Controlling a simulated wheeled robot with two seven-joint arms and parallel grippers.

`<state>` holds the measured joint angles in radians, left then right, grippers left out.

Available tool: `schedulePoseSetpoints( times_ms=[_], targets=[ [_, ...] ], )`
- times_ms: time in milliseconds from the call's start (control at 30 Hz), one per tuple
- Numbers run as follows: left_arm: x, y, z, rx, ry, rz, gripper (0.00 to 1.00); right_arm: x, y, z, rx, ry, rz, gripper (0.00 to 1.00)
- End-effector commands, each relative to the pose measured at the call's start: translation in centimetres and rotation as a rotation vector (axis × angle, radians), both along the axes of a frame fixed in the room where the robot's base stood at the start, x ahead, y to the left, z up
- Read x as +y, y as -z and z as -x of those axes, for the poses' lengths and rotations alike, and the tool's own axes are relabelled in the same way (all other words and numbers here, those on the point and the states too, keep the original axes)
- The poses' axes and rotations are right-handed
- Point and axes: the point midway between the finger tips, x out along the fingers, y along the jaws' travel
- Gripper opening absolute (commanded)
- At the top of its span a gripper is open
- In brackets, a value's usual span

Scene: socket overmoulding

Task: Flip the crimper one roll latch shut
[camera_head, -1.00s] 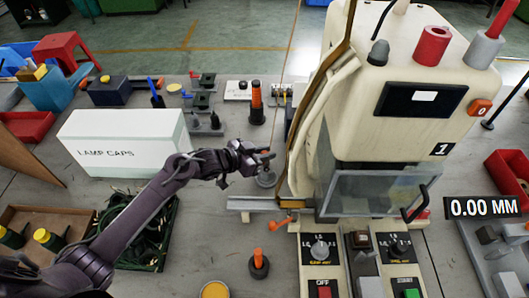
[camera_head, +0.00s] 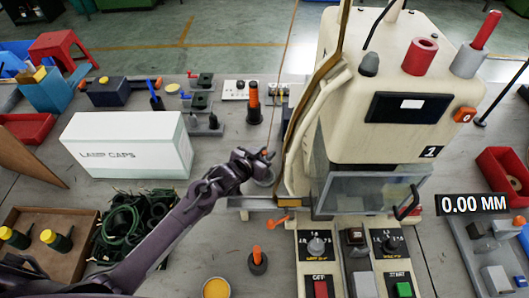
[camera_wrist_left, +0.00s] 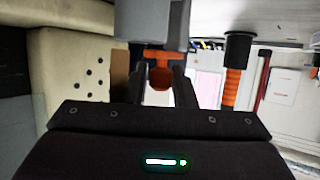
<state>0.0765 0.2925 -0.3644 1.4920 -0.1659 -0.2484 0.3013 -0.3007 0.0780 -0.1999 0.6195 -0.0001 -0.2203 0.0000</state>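Crimper one (camera_head: 375,140) is the cream machine marked 1, with a clear front guard. A small orange lever (camera_head: 277,221) sticks out low at its left front; I cannot tell whether this is the roll latch. Contact is unclear. My right gripper is out of view.
An orange-handled tool (camera_head: 253,103) stands just behind my left gripper. Another orange-topped piece (camera_head: 257,260) stands in front, beside the control panels.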

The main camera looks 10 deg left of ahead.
Motion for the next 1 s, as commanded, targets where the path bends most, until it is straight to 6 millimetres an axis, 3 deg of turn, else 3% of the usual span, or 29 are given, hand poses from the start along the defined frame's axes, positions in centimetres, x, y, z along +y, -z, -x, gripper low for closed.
schedulePoseSetpoints(
  times_ms=[133,400,533,667,1000],
  targets=[
    [0.0,0.0,0.0,0.0,0.001,0.0,0.41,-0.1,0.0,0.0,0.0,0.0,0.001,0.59],
    [0.0,-0.1,0.0,0.0,0.001,0.0,0.41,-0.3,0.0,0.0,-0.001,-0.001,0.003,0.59],
    [0.0,-1.1,-0.1,-0.003,0.001,0.001,0.41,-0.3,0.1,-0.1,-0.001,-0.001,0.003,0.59],
    [0.0,-3.5,0.0,-0.005,0.002,0.001,0.41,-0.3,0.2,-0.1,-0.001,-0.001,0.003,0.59],
    [0.0,-12.0,0.0,-0.007,0.002,-0.001,0.41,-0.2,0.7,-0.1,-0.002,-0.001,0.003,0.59]
  ],
)
